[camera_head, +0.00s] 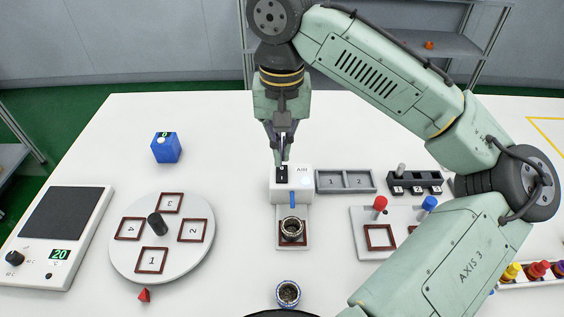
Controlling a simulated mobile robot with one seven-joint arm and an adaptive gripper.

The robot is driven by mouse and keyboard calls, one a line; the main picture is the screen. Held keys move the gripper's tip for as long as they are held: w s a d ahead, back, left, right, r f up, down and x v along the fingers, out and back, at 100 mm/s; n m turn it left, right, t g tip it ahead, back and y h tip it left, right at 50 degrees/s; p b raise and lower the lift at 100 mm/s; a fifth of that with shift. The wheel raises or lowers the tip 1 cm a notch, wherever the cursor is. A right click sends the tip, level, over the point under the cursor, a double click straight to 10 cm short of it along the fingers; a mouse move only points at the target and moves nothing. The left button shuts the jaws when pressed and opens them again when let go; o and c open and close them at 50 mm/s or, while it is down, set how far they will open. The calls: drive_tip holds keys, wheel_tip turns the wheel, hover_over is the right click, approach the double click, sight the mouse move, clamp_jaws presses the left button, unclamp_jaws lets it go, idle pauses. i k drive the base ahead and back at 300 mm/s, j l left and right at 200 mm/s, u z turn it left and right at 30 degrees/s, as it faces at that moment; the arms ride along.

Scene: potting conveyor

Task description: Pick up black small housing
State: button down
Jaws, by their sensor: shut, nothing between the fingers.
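My gripper (281,160) points down and is shut and empty. Its fingertips are at or just above a black rocker switch (282,174) on the white box marked AIR (304,184); I cannot tell if they touch it. A small dark round housing with a metallic rim (292,229) sits in the brown square frame in front of this box, below a blue nozzle (292,199). It may be the black small housing. A blue-rimmed round housing with a dark inside (288,293) stands nearer, at the bottom middle.
A grey two-slot tray (345,181) and black rack (414,184) stand right. My arm hides part of the right side.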

sight(291, 227)
drive_tip(key=k, duration=1)
